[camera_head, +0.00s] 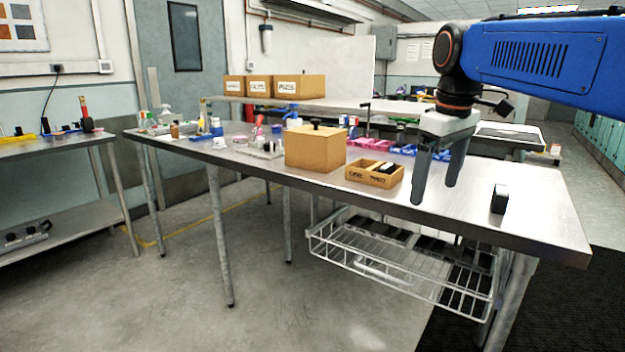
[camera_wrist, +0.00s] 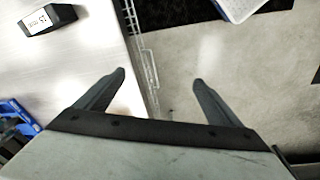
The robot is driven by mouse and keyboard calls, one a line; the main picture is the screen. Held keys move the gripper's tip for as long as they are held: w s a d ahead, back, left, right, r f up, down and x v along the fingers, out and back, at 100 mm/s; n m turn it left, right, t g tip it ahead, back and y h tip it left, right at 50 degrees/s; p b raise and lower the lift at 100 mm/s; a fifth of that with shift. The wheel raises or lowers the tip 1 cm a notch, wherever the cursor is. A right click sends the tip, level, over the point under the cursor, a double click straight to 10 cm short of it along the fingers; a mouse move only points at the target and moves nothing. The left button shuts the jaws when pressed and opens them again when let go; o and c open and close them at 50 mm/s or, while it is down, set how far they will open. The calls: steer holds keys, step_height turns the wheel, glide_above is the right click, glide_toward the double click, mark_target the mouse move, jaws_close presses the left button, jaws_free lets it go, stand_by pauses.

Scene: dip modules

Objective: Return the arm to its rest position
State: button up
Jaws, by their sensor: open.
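My gripper (camera_head: 435,200) hangs from the blue arm at the right of the head view, fingers pointing down. It is in front of the steel table's (camera_head: 480,232) near edge. In the wrist view my gripper (camera_wrist: 160,78) has its two fingers spread apart with nothing between them. A small black module (camera_head: 499,198) stands alone on the table, to the right of my gripper. It also shows at the upper left of the wrist view (camera_wrist: 50,19) with a white label, apart from the fingers.
A wooden tray (camera_head: 362,177) with black modules and a cardboard box (camera_head: 315,152) stand on the table, left of my gripper. Blue and pink bins (camera_head: 402,150) are behind. A white wire basket (camera_head: 390,270) hangs below the tabletop. Floor at the front is clear.

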steer(key=s+d+f+m+t, duration=0.1)
steer(key=s+f+m, duration=0.2)
steer(key=s+f, duration=0.8)
steer(key=s+d+f+m+t, duration=0.2)
steer(key=s+f+m, duration=0.2)
steer(key=s+f, duration=0.7)
step_height(320, 180, down, 4)
steer(key=shift+d+r, duration=0.25)
steer(key=shift+d, duration=0.05)
